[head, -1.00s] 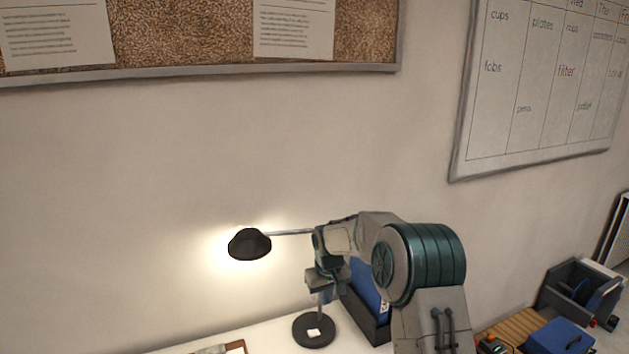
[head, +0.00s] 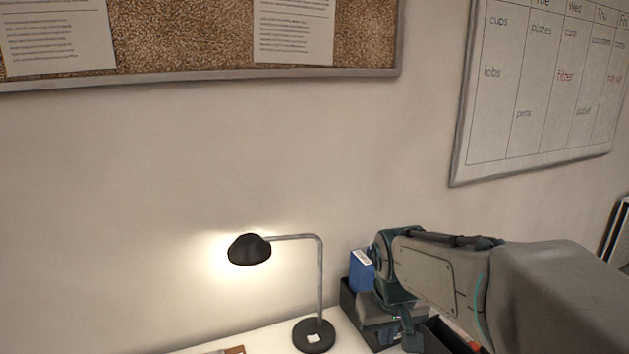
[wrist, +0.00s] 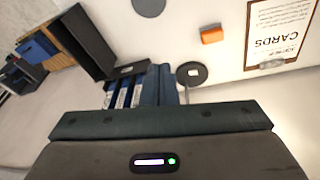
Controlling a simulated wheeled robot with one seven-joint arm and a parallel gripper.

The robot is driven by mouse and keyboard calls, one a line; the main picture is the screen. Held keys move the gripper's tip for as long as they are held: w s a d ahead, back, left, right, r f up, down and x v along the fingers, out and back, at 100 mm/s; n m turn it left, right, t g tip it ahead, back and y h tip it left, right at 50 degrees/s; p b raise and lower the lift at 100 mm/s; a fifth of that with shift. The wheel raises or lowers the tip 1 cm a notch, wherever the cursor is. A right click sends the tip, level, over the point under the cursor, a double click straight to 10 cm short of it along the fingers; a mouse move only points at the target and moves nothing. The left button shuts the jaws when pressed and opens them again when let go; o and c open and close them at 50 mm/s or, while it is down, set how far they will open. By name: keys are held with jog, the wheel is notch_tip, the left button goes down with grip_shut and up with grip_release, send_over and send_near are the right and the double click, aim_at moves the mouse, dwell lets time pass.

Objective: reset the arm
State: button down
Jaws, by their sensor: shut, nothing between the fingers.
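My arm reaches in from the right edge of the head view, and my gripper (head: 410,335) hangs at its end over the desk, in front of the dark holder with blue folders (head: 361,271). In the wrist view my gripper (wrist: 160,72) points over the desk with its dark fingers together and nothing held. The fingers overlap part of the blue folders (wrist: 120,95) in that view. My arm hides much of the desk's right side in the head view.
A lit black desk lamp (head: 249,250) stands left of my gripper; its round base (wrist: 192,73) is close beside the fingers in the wrist view. That view also shows an orange block (wrist: 211,35), a CARDS clipboard (wrist: 250,50) and a dark tray (wrist: 82,42).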

jog(key=s+d+f+m, duration=0.1)
jog(key=s+d, duration=0.1)
jog(key=s, duration=1.1)
jog(key=shift+f+m, duration=0.3)
jog(key=c, duration=2.1)
grip_release()
jog(key=shift+s, duration=0.1)
jog(key=shift+c, duration=0.2)
